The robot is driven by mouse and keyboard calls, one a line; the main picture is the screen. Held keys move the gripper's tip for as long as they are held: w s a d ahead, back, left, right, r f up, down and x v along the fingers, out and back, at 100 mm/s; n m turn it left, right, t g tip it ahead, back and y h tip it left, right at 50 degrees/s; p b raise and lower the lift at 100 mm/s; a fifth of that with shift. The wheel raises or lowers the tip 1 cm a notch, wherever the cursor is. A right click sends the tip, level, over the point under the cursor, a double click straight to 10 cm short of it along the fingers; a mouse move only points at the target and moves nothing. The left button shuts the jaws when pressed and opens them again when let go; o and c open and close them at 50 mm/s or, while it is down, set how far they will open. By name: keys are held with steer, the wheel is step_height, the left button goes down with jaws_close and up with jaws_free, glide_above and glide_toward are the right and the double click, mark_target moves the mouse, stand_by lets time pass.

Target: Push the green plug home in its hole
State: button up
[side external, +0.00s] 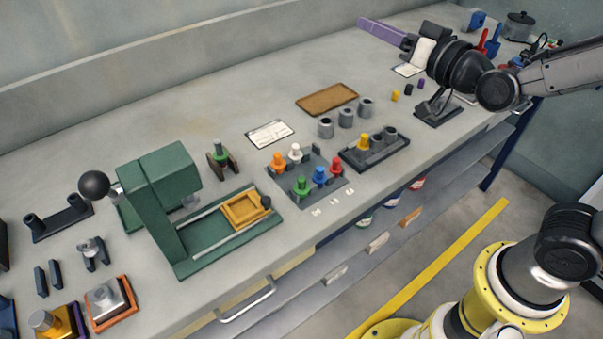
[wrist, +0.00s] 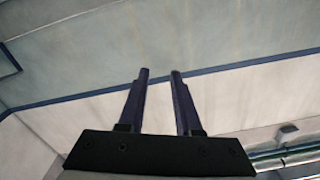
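The green plug (side external: 302,187) stands upright in a dark grey rack (side external: 320,168) near the bench's front edge in the side view. Orange (side external: 278,161), white (side external: 295,152), blue (side external: 319,175) and red (side external: 335,166) plugs stand in the same rack. How deep the green plug sits in its hole is hard to tell. My gripper (side external: 362,25) is far from the rack, raised at the upper right with its purple fingers pointing left. In the wrist view my gripper (wrist: 160,73) has its fingers apart with nothing between them; only wall shows beyond.
A green press (side external: 160,185) stands left of the rack, with a small dark holder (side external: 221,163) behind. A second rack (side external: 376,155) with a yellow plug stands to the right. Grey cylinders (side external: 346,117) and a brown tray (side external: 327,98) lie behind.

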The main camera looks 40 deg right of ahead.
step_height(320, 180, down, 4)
steer(key=w+a+f+t, duration=0.1)
steer(key=w+a, duration=0.1)
steer(key=a, duration=0.1)
steer(key=n+g+y, duration=0.2)
steer(key=n+y, duration=0.3)
steer(key=n, duration=0.1)
glide_toward(304, 183)
steer(key=w, duration=0.2)
steer(key=w+f, duration=0.1)
steer(key=shift+w+a, duration=0.15)
steer(key=shift+a, duration=0.1)
steer(key=shift+w+a+r, duration=0.1)
steer(key=shift+w+a, duration=0.05)
steer(key=shift+a, duration=0.05)
steer(key=shift+x, duration=3.55)
steer(key=shift+d+r, duration=0.1)
jaws_close()
